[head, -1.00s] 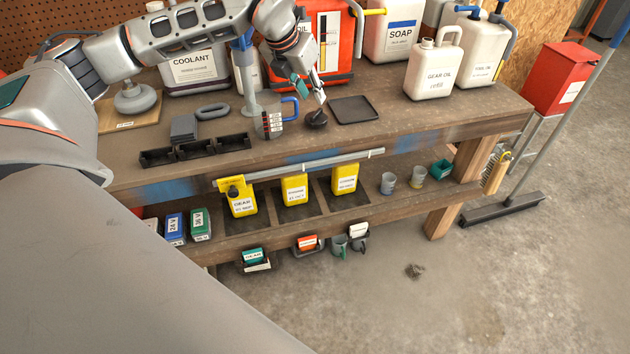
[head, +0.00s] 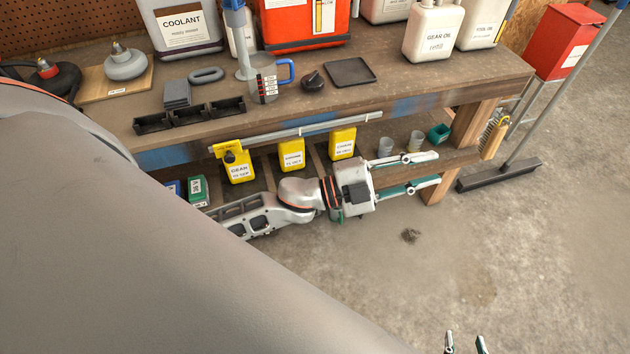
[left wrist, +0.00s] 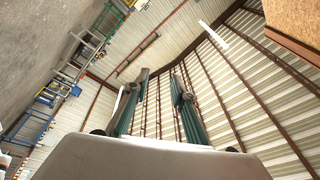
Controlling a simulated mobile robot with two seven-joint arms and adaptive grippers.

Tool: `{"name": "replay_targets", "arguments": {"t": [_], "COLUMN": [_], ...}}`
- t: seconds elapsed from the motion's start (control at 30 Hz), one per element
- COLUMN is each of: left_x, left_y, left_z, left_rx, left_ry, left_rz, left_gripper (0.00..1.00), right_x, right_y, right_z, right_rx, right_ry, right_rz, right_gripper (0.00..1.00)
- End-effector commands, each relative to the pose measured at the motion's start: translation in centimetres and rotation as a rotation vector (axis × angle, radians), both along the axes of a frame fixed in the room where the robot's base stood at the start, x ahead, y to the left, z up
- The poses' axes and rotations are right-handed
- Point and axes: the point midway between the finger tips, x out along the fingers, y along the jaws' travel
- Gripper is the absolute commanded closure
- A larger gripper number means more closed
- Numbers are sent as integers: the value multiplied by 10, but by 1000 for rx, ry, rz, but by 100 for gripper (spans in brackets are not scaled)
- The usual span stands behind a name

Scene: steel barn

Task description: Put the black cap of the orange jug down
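The black cap (head: 313,82) lies on the bench top, between the clear measuring jug with the blue handle (head: 264,78) and a flat black tray (head: 349,72). Nothing touches it from above. The orange jug (head: 282,31) stands behind it, its top cut off by the picture edge. My left gripper (head: 437,168) is open and empty, in front of the lower shelf and well away from the cap. In the left wrist view its two fingers (left wrist: 158,92) are apart with nothing between them. My right gripper (head: 465,341) shows only its parted fingertips at the bottom edge.
The wooden bench (head: 420,86) also carries a coolant jug (head: 186,28), a gear oil jug (head: 431,35) and black bins (head: 190,115). Yellow bottles (head: 291,153) and cups stand on the lower shelf. The floor in front is clear.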

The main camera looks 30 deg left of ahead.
Motion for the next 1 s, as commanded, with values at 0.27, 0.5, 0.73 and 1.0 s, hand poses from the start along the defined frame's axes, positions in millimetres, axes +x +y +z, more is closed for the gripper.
{"name": "replay_targets", "arguments": {"t": [0.27, 0.5, 0.73, 1.0], "left_x": [-43, -135, -163, -162], "left_y": [91, 136, 144, 144], "left_z": [-159, -267, -289, -289], "left_rx": [-242, -311, -323, -322], "left_ry": [616, 1016, 1110, 1108], "left_rz": [447, 674, 718, 717], "left_gripper": [75, 75, 75, 75], "right_x": [0, 0, 0, 1], "right_y": [0, 0, 0, 0], "right_z": [1, 1, 1, 1], "right_rx": [0, 1, 1, 0], "right_ry": [-1, -2, -2, -2], "right_rz": [0, 0, 0, 1], "right_gripper": [60, 60, 60, 60]}}
